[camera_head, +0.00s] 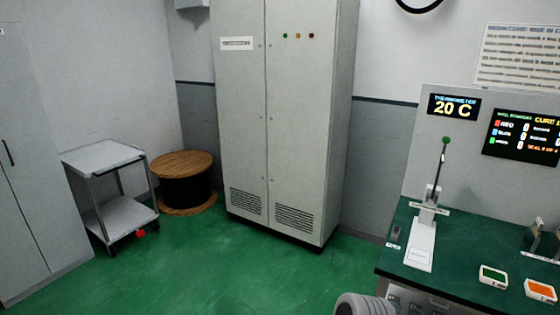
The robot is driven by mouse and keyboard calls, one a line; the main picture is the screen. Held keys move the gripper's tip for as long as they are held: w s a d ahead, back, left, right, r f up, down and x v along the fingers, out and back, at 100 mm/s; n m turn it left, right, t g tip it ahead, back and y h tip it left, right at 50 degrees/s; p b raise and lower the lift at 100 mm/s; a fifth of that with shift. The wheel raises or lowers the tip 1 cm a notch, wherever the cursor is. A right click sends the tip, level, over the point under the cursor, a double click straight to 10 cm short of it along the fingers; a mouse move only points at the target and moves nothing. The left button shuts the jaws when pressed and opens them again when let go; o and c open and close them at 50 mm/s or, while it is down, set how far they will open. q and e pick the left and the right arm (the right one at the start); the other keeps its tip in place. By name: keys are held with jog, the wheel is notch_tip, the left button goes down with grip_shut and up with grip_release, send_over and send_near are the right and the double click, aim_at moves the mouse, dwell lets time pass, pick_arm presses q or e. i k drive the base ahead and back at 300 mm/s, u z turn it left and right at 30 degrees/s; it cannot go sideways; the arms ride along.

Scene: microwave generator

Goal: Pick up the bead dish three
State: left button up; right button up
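Two small white dishes lie on the green-topped bench (455,262) at the lower right. One dish (493,277) has a green fill, and the other dish (540,291) has an orange fill and sits close to the right picture edge. I cannot read a number on either, so I cannot tell which is bead dish three. Neither of my grippers shows in the head view. A grey ribbed rounded part at the bottom edge seems to be mine.
A lever device (428,222) with a green knob stands on the bench, left of the dishes. A tall grey cabinet (285,120), a wooden spool (186,180) and a small cart (115,190) stand further left.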

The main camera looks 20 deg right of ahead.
aim_at(496, 278)
jog(key=z, duration=1.05)
jog(key=i, duration=1.05)
jog(key=z, duration=0.75)
